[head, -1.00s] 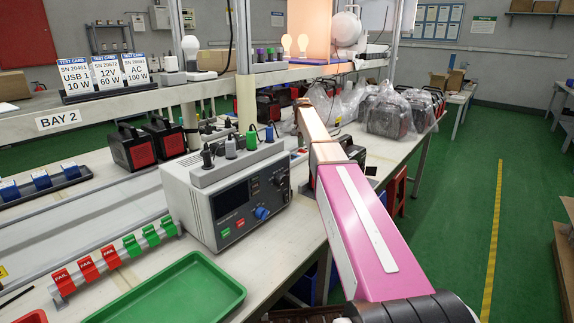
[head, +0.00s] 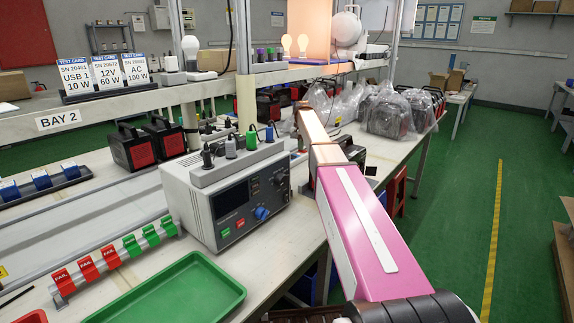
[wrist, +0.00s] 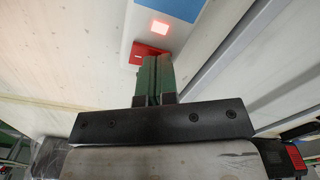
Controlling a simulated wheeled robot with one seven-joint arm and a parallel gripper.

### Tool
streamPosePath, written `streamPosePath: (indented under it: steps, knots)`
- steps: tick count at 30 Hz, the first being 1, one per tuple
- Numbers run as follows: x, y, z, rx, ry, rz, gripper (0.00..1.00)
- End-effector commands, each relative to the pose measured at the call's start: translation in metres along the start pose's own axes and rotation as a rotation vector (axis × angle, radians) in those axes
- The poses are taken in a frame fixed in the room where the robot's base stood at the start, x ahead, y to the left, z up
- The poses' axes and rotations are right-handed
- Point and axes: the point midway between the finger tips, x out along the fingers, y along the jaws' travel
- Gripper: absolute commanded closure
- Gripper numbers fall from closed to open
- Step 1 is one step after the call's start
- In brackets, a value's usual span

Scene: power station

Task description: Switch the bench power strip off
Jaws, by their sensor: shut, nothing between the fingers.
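In the wrist view, the bench power strip (wrist: 139,22) is a pale bar with a blue patch, running up out of the top of the picture. Just below the light is a red switch (wrist: 146,50), partly hidden by my fingers. My gripper (wrist: 155,58) is shut and empty, its two green fingers side by side. The fingertips overlap the red switch's lower right part in the picture; I cannot tell whether they touch it. In the head view I cannot make out the gripper or the strip.
A grey bench instrument (head: 226,193) stands on the bench left of my arm. A green tray (head: 172,292) and a rail with red FAIL and green tags (head: 115,258) lie in front. Bagged units (head: 385,112) stand farther back. A shelf (head: 130,104) runs above the bench.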

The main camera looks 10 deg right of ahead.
Motion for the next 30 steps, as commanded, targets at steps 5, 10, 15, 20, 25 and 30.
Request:
streamPosePath:
  steps: [5,10,15,20,25,30]
  knots:
    - [0.002,0.0,0.0,0.0,0.0,0.0,1.0]
    - [-0.002,0.0,0.0,0.0,0.0,0.0,1.0]
    - [-0.013,0.0,0.0,0.0,0.001,0.0,1.0]
    - [-0.024,0.0,0.0,0.0,0.0,0.0,1.0]
    - [-0.035,0.0,0.0,0.0,0.001,0.0,1.0]
    - [-0.048,0.0,0.0,0.0,0.001,0.0,1.0]
